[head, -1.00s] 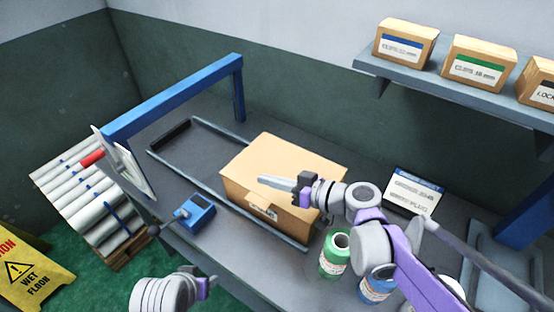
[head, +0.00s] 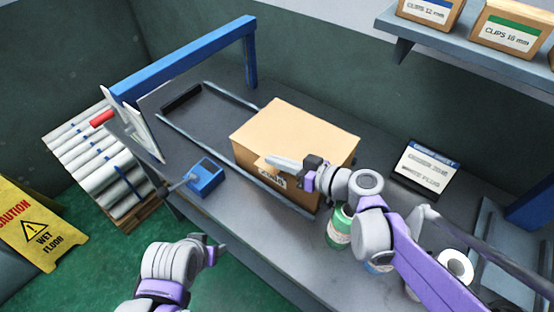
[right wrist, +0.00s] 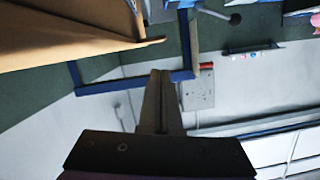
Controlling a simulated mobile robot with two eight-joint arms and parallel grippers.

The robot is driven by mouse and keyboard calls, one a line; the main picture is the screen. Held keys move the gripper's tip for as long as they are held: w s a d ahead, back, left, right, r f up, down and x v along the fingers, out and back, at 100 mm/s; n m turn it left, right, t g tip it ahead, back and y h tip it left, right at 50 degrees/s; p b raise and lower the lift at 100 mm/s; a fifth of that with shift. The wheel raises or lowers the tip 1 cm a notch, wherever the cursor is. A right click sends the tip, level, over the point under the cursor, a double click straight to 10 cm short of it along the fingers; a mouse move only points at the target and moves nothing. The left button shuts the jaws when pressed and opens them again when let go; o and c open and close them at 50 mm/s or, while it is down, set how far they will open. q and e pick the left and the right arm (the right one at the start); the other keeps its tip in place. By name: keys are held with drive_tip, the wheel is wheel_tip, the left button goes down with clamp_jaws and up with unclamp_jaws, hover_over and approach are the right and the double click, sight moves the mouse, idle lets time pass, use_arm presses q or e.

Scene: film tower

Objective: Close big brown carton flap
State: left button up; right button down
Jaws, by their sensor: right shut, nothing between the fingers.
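The big brown carton (head: 300,130) stands on the grey bench, its tan top looking nearly flat and a white label on its near side. In the right wrist view its brown board (right wrist: 60,30) fills the upper left, with a thin edge sticking out. My right gripper (head: 270,160) is shut and empty at the carton's near top edge, partly covering the near side; I cannot tell whether it touches. Its fingers also show in the right wrist view (right wrist: 160,80). My left gripper (head: 220,246) is low, in front of the bench, away from the carton; its jaw opening is unclear.
A blue frame (head: 185,62) spans the bench at left, near a blue device (head: 206,177). A shelf (head: 440,42) with boxes hangs upper right. Bench behind the carton is clear.

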use_arm(q)
drive_tip(key=shift+w+r+p, duration=0.2)
drive_tip(key=shift+r+p, duration=0.25)
drive_tip(key=shift+r, duration=0.1)
drive_tip(key=shift+w+r+p, duration=0.15)
drive_tip(key=shift+r+p, duration=0.25)
drive_tip(key=shift+r, duration=0.15)
use_arm(e)
wheel_tip(320, 180, up, 10)
